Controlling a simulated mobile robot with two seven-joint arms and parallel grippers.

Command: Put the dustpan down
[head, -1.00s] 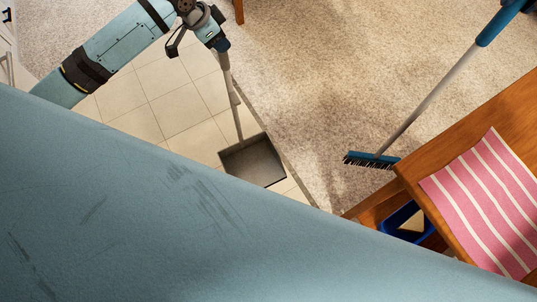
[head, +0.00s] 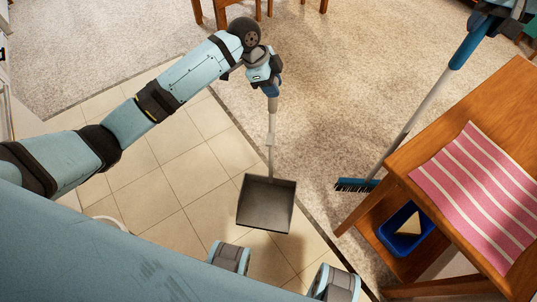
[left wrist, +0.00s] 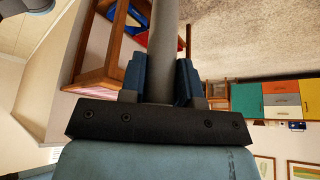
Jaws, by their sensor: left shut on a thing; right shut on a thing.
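The dustpan (head: 266,204) is a dark grey pan on a long grey handle, seen in the head view over the tiled floor near the carpet edge. I cannot tell whether it touches the floor. My left gripper (head: 271,90) is shut on the upper handle. In the left wrist view the grey handle (left wrist: 163,50) runs between the blue fingers of my left gripper (left wrist: 162,80). A broom with a blue head (head: 357,185) slants at the right, its bristles low beside the wooden table. My right gripper (head: 490,20), partly cut off at the top right, is shut on its handle.
A wooden table (head: 400,163) with a pink striped cloth (head: 475,190) stands at the right. A blue bin (head: 403,230) sits on its lower shelf. Chair legs (head: 222,12) show at the top. Tiles (head: 160,185) left of the dustpan are clear.

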